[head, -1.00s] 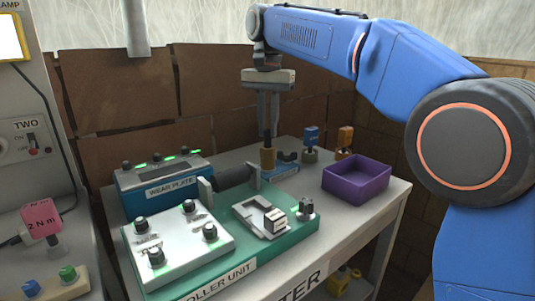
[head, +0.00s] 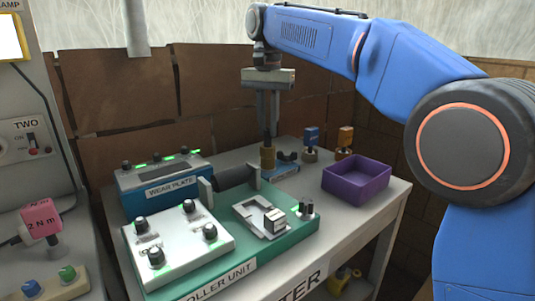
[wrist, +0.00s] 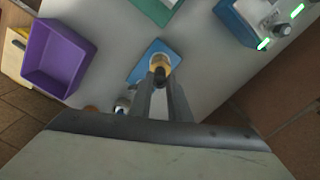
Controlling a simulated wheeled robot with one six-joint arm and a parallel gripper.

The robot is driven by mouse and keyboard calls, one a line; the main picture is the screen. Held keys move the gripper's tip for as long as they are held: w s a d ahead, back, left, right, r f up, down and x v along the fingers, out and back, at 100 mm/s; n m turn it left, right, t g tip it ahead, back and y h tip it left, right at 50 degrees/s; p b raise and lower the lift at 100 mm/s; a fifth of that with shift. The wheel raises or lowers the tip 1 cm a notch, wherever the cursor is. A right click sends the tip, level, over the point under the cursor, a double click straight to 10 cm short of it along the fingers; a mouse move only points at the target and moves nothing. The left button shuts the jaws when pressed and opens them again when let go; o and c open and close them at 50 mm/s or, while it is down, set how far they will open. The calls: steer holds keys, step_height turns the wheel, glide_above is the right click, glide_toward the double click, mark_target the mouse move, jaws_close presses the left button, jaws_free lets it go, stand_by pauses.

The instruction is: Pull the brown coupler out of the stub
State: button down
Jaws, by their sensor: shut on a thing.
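The brown coupler (head: 268,158) stands upright at the back of the table, at the left end of a small blue plate (head: 282,171). My gripper (head: 268,138) reaches straight down from above and is shut on the coupler. In the wrist view the coupler (wrist: 160,64) shows as a tan ring with a dark centre between my fingertips (wrist: 160,78), over the blue plate (wrist: 143,68). I cannot make out the stub, nor whether the coupler is still seated in it.
A purple bin (head: 357,181) stands to the right. A blue-topped piece (head: 311,144) and an orange-topped piece (head: 345,142) stand behind it. The green roller unit (head: 300,240) and the wear plate box (head: 160,178) fill the left and front.

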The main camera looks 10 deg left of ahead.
steer(key=shift+r, duration=2.25)
stand_by(0.8)
steer(key=shift+r, duration=1.45)
